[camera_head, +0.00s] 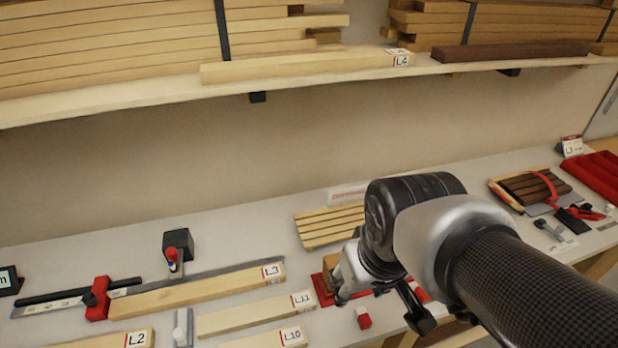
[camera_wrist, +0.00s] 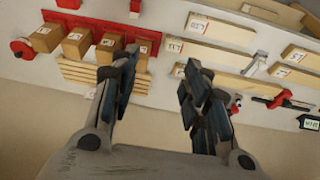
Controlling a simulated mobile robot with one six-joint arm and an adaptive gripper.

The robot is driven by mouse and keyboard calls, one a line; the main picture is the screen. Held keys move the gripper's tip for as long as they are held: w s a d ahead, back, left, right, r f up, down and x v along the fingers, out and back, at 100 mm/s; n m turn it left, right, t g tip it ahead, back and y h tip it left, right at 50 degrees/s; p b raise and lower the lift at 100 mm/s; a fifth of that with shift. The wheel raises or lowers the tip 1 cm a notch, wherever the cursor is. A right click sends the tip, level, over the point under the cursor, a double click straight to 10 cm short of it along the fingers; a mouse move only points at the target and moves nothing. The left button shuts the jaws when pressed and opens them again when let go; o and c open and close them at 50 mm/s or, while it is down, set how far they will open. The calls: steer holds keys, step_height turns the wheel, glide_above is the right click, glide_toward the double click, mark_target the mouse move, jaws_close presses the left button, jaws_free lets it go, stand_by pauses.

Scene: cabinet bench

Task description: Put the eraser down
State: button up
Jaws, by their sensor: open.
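My gripper (camera_wrist: 160,68) is open in the wrist view, with nothing between its two dark fingers. In the head view my gripper (camera_head: 343,282) is over the bench by the red tray, partly hidden by my wrist. A small red block with a pale top (camera_head: 363,317) lies on the bench just right of the gripper, apart from it. It may be the eraser; I cannot tell for sure. A small pale and red piece at the top of the wrist view (camera_wrist: 135,8) may be the same block.
Wooden blocks sit on a red tray (camera_wrist: 130,27) beside pale slats (camera_head: 327,226). Labelled boards L3 (camera_head: 190,290) and L11 (camera_head: 250,315) lie left. A clamp (camera_head: 97,298) and a black block (camera_head: 178,240) stand near them. A loaded shelf (camera_head: 130,100) runs above.

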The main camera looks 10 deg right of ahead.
steer(key=shift+t, duration=0.5)
steer(key=s+r, duration=0.1)
steer(key=s+a, duration=0.1)
steer(key=s, duration=0.1)
steer(key=s+r, duration=0.1)
steer(key=shift+s+a+r, duration=0.3)
steer(key=shift+s+a, duration=0.05)
steer(key=shift+s, duration=0.05)
step_height(320, 180, down, 5)
steer(key=b, duration=0.5)
steer(key=shift+o, duration=0.4)
steer(key=shift+w, duration=0.1)
